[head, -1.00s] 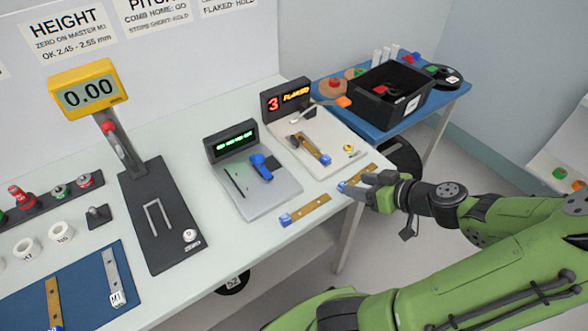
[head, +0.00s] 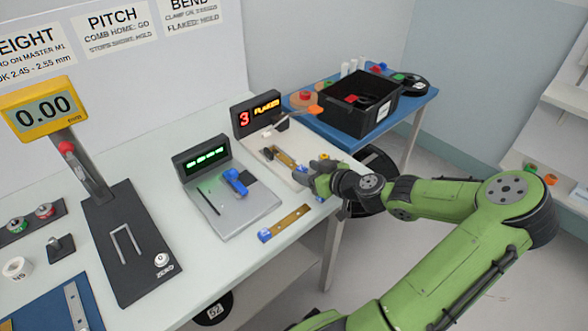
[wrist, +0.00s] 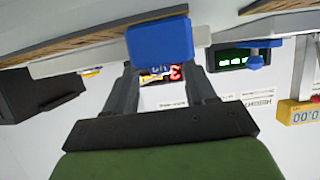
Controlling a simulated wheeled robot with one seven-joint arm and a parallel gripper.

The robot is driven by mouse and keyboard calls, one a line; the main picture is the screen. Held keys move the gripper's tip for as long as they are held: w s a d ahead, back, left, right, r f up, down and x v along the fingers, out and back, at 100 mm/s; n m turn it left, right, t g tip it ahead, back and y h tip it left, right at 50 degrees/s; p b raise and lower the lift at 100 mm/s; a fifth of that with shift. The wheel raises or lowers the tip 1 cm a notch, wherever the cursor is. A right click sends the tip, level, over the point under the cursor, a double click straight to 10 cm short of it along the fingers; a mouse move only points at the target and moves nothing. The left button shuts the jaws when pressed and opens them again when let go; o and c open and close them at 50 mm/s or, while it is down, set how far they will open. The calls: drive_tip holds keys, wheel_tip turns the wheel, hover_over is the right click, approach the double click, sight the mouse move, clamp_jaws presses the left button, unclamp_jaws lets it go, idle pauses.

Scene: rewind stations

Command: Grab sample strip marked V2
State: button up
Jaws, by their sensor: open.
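My gripper (head: 317,180) is open at the front edge of the bench, by the right end. In the wrist view its two fingers (wrist: 160,72) point at a blue end block (wrist: 160,38) of a tan strip (wrist: 95,32). The block is close to the fingertips, across the gap between them; contact cannot be told. Marks on its face are unreadable. In the head view my gripper mostly hides this strip. Another tan strip (head: 291,222) with a blue end block (head: 264,235) lies on the bench edge to the left. Which strip reads V2 cannot be told.
The bend station (head: 256,113), showing a red 3, stands just behind my gripper with a strip on its plate. The pitch station (head: 203,160) is to the left. A black bin (head: 360,105) stands on the blue table. The floor at right is clear.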

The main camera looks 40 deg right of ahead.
drive_tip(key=shift+w+f, duration=0.15)
drive_tip(key=shift+w, duration=0.25)
drive_tip(key=shift+s, duration=0.1)
clamp_jaws()
